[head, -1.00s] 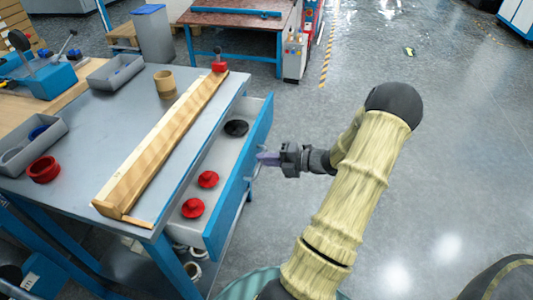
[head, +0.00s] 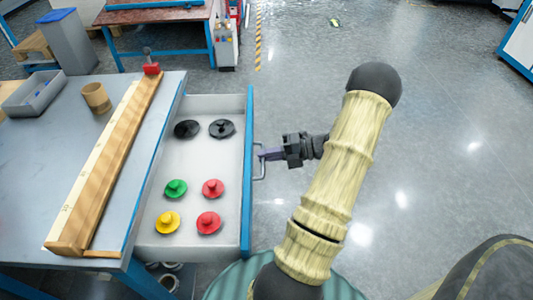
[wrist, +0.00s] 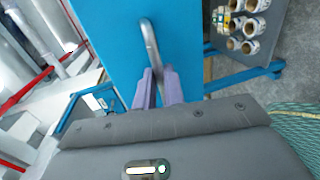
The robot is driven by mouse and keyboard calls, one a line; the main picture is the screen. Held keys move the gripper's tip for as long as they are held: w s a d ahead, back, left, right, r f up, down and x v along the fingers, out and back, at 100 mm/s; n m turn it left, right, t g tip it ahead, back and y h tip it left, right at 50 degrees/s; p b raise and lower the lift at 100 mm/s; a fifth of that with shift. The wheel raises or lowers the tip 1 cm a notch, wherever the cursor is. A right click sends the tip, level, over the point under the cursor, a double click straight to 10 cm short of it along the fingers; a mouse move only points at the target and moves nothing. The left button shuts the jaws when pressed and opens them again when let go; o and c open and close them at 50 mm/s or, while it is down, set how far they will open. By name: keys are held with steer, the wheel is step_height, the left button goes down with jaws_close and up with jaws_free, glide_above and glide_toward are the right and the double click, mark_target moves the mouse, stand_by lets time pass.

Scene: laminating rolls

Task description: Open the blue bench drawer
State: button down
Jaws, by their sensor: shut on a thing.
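The blue-fronted drawer (head: 248,215) of the grey bench is pulled well out. Inside it lie red, green and yellow knobbed discs and two black ones. My gripper (head: 268,154) is at the metal bar handle (head: 260,168) on the outside of the drawer front, shut on it. In the wrist view the purple fingers (wrist: 159,86) meet the lower end of the handle (wrist: 150,45) against the blue front. The exact contact is partly hidden by the fingers.
A long wooden piece (head: 110,165) with a scale lies along the bench top (head: 40,160). A tan ring (head: 96,97) and a grey bin (head: 38,94) stand left of it. Rolls (wrist: 236,30) show below the drawer in the wrist view. The floor (head: 440,170) on the right is clear.

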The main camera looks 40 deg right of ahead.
steer(key=shift+d, duration=0.1)
stand_by(0.3)
steer(key=c, duration=1.5)
jaws_free()
steer(key=shift+s, duration=0.1)
steer(key=p+v, duration=0.1)
steer(key=v, duration=1.6)
steer(key=shift+p, duration=0.4)
steer(key=shift+s+d, duration=0.15)
